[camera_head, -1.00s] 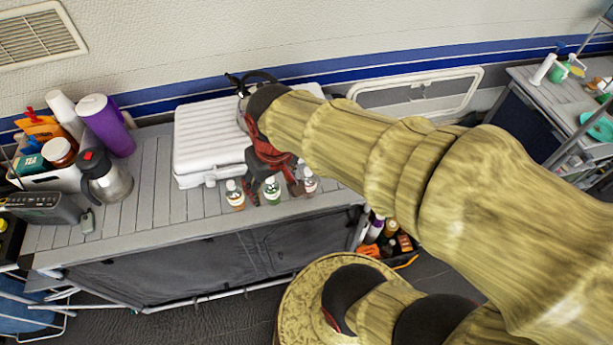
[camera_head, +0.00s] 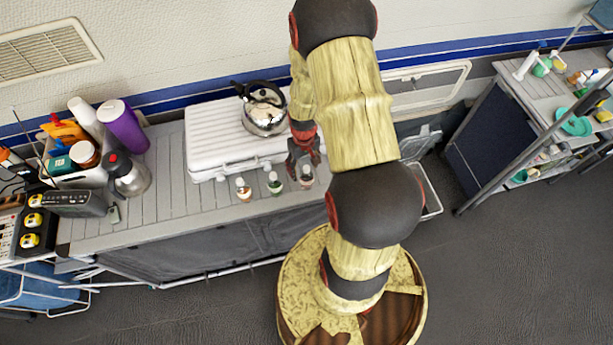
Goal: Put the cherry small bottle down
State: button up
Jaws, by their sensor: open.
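Three small bottles with white caps stand upright in a row near the front edge of the slatted counter (camera_head: 165,205). The left one (camera_head: 243,190) has an orange-brown lower part, and the middle one (camera_head: 274,184) is green. The right one (camera_head: 306,178) looks dull reddish-brown; I cannot tell for certain which is cherry. My gripper (camera_head: 305,172), with red and dark parts, points down at the right bottle. It is open, and its fingers are close to that bottle's top. I cannot tell whether they touch it.
A white case (camera_head: 210,140) with a steel kettle (camera_head: 264,112) on it stands behind the bottles. A steel jug (camera_head: 128,174) and a purple bottle (camera_head: 122,126) are at the left. The counter between jug and bottles is clear.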

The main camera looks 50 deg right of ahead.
aim_at(307, 177)
jog(key=f, duration=0.7)
jog(key=shift+s+d+f, duration=0.2)
jog(key=shift+s+d, duration=0.1)
jog(key=shift+s, duration=0.05)
jog(key=c, duration=1.4)
jog(key=shift+r, duration=0.15)
